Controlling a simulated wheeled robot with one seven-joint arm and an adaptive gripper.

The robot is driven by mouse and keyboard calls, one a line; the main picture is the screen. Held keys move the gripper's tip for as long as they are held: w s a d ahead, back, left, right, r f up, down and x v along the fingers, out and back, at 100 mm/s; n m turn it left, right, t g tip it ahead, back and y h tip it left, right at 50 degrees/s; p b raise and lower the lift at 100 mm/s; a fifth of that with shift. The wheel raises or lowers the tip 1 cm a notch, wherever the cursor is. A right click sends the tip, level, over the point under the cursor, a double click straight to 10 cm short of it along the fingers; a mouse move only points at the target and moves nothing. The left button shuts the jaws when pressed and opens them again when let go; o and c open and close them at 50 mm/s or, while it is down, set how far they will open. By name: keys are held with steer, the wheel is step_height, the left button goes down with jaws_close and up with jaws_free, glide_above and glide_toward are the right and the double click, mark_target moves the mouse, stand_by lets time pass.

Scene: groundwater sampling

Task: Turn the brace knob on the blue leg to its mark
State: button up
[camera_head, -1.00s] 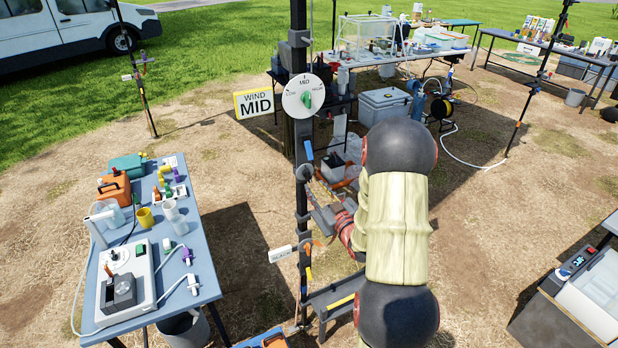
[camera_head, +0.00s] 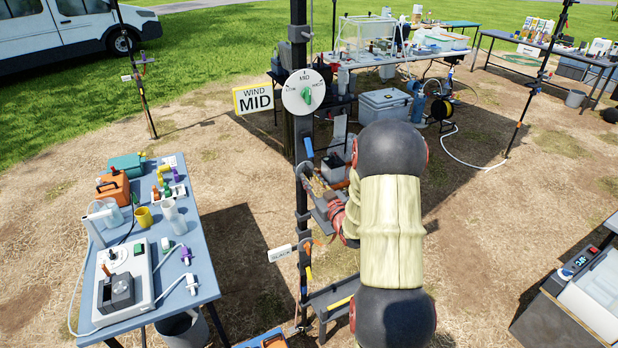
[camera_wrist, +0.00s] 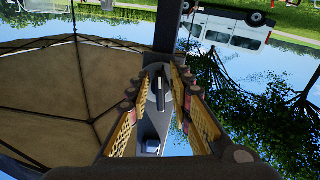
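The near leg (camera_head: 303,170) is a dark upright post with a short blue piece (camera_head: 309,147) on it. A white round dial (camera_head: 303,92) with a green pointer knob sits high on this leg; the pointer stands close to upright, near the MID label. My gripper (camera_head: 326,203) is at the leg below the dial, partly hidden by my arm. In the wrist view, which is upside down, my gripper (camera_wrist: 160,85) has its yellow-padded fingers apart. A grey part with a dark bar (camera_wrist: 158,95) lies between them; I cannot tell whether they touch it.
A blue-grey table (camera_head: 205,265) with bottles and instruments is at left. A white tag (camera_head: 280,254) sticks out from the leg lower down. A cooler (camera_head: 384,106) and loaded tables stand behind.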

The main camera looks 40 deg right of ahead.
jaws_close()
steer(key=shift+a+m, duration=0.2)
steer(key=shift+m, duration=0.9)
steer(key=shift+o, duration=1.6)
jaws_free()
steer(key=v, duration=1.2)
